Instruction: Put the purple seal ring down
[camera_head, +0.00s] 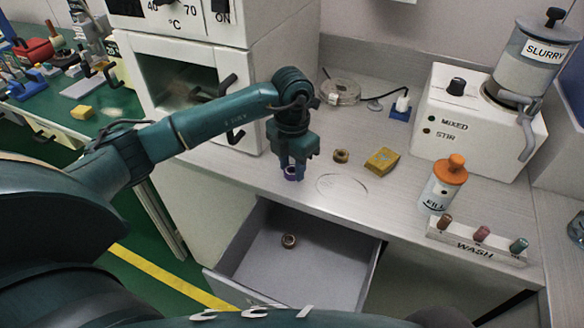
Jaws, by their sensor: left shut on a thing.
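The purple seal ring (291,173) is between the fingertips of my left gripper (293,166). The gripper points down over the grey worktop (240,178), near its front edge, and is shut on the ring. The fingers hide part of the ring. I cannot tell whether the ring touches the worktop. A faint circular outline (342,187) lies on the worktop just right of the ring. My right gripper is not in view.
A brown ring (341,155) and a yellow block (382,161) lie right of the gripper. Below, an open drawer (330,235) holds another brown ring (288,240). An orange-capped bottle (442,185), a wash rack (477,243) and the slurry mixer (470,125) stand right. An oven (185,75) stands left.

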